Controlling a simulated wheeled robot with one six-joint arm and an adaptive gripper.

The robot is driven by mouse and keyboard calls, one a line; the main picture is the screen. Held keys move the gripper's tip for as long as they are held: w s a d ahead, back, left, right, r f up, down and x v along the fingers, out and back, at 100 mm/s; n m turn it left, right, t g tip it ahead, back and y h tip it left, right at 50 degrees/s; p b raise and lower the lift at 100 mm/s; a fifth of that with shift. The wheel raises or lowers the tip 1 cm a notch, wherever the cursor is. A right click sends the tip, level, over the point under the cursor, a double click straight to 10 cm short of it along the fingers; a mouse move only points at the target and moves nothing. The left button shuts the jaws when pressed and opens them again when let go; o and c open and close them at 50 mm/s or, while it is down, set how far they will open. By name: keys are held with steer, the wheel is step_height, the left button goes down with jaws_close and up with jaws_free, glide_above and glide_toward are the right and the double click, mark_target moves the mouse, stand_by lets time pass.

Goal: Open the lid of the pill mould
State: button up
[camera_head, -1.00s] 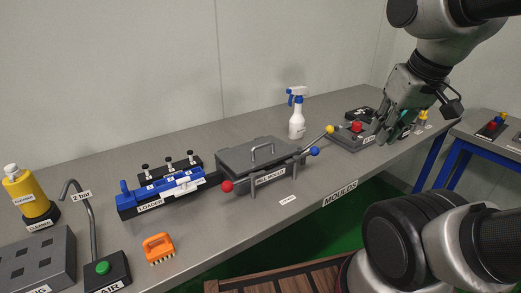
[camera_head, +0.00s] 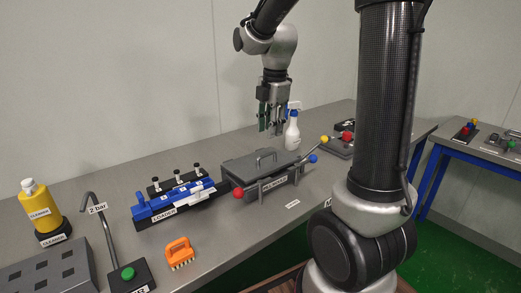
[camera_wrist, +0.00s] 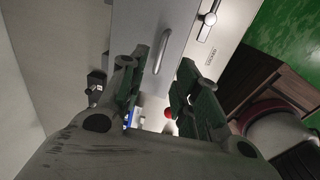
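The pill mould (camera_head: 262,174) is a grey box on the bench with its flat lid down and an arched handle (camera_head: 265,156) on top. Red, blue and yellow balls sit on levers at its ends. My gripper (camera_head: 271,132) hangs pointing down above the back of the mould, apart from it, with nothing between its fingers. In the wrist view my gripper (camera_wrist: 157,95) has its two green-padded fingers spread, and the lid handle (camera_wrist: 162,50) shows beyond them on the grey lid (camera_wrist: 170,18).
The blue loader (camera_head: 172,203) stands left of the mould. A white spray bottle (camera_head: 292,132) stands close behind it, near my gripper. An orange brush (camera_head: 180,253), the air stand (camera_head: 128,274) and a yellow cleaner bottle (camera_head: 40,207) are further left. The bench front is partly clear.

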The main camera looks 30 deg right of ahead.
mark_target(263, 156)
steer(key=f, duration=0.7)
steer(key=shift+w+f, duration=0.35)
jaws_close()
